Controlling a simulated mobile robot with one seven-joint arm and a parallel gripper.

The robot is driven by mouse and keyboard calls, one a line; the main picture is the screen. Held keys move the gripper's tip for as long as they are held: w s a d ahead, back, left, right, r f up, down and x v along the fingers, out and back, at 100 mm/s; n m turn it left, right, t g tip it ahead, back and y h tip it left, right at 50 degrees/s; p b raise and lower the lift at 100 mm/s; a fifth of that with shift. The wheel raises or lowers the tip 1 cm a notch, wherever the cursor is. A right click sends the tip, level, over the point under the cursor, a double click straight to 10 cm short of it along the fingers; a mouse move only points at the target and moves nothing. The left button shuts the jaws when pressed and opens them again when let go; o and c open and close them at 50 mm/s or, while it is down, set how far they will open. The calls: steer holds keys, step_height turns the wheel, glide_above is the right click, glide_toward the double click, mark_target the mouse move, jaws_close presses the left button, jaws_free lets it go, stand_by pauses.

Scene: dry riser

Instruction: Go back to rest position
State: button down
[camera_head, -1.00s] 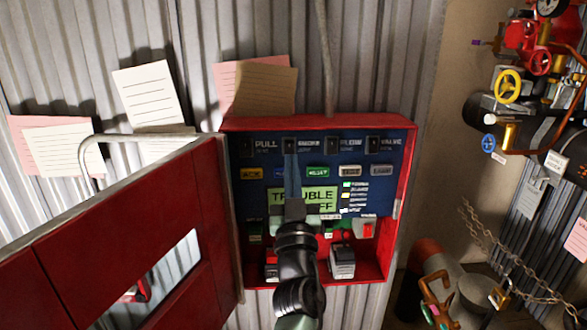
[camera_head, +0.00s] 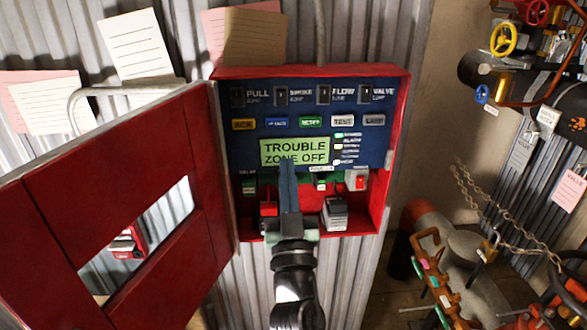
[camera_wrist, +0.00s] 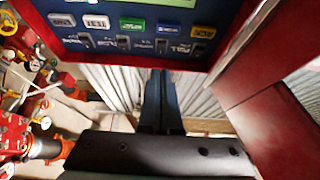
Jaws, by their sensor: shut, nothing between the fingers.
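My gripper (camera_head: 288,180) is shut and empty in front of the lower part of the open red alarm panel (camera_head: 400,150). Its dark fingers point up toward the display (camera_head: 293,151), which reads "TROUBLE ZONE OFF", and hide part of the lower row. In the wrist view the shut fingers (camera_wrist: 161,100) show below the panel's blue face (camera_wrist: 180,12), against corrugated wall. I cannot tell how far the fingers are from the panel.
The panel's red door (camera_head: 130,190) stands open at the left, close to my arm. Paper notes (camera_head: 135,43) hang on the corrugated wall. Pipes with a yellow handwheel (camera_head: 504,39), a chain (camera_head: 490,215) and a lock rack (camera_head: 430,275) stand at the right.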

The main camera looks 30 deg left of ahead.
steer(key=d+r+m+t+h, duration=0.6)
steer(key=d+r+h, duration=0.3)
steer(key=d+r, duration=0.8)
steer(key=s+d+r+t+h, duration=0.1)
steer(key=s+d+r+h, duration=0.1)
steer(key=s+d+r, duration=0.3)
steer(key=s+d+r+m+t+h, duration=0.1)
steer(key=s+d+r+h, duration=0.2)
steer(key=s+r, duration=0.6)
steer(key=shift+s+d+r, duration=0.2)
steer(key=shift+d+r, duration=0.15)
steer(key=shift+d, duration=0.8)
steer(key=shift+a, duration=0.1)
